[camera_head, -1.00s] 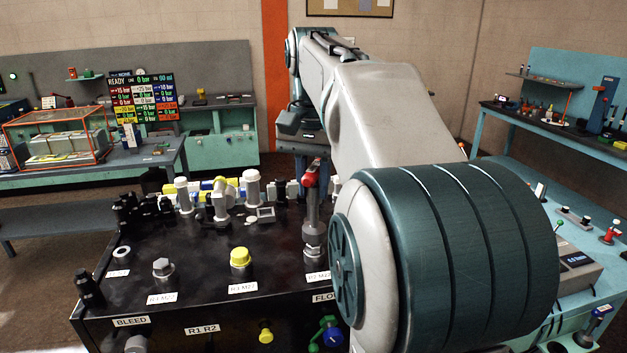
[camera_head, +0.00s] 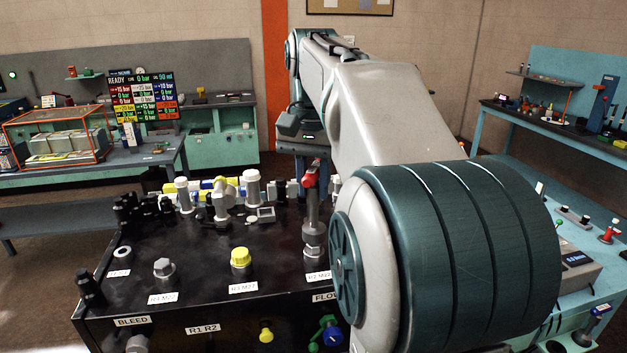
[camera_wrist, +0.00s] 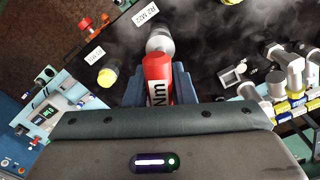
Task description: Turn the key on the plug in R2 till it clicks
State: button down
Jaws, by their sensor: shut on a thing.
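A red key with "Nm" lettering (camera_wrist: 158,82) sits between the two fingers of my gripper (camera_wrist: 157,86) in the wrist view. The fingers are shut on its sides. Its far end meets a grey round plug (camera_wrist: 160,40), beside a label that seems to read R2 M22 (camera_wrist: 146,14). In the head view the red key (camera_head: 312,176) stands upright above the grey plug (camera_head: 314,240). The label there is partly hidden by my arm. Whether the key has clicked cannot be seen.
A yellow cap (camera_head: 240,258) and a grey hex plug (camera_head: 163,269) stand on the black bench top left of the key. White fittings (camera_head: 223,195) crowd the bench's back. In the wrist view another yellow cap (camera_wrist: 107,77) is close to my gripper's left side.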

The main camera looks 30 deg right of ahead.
jog(key=shift+f+b, duration=1.05)
jog(key=shift+f, duration=0.45)
jog(key=c, duration=1.1)
grip_release()
jog(key=shift+c, duration=0.2)
jog(key=shift+r, duration=0.1)
notch_tip(320, 180, up, 14)
jog(key=shift+f+p, duration=0.15)
jog(key=shift+p, duration=0.9)
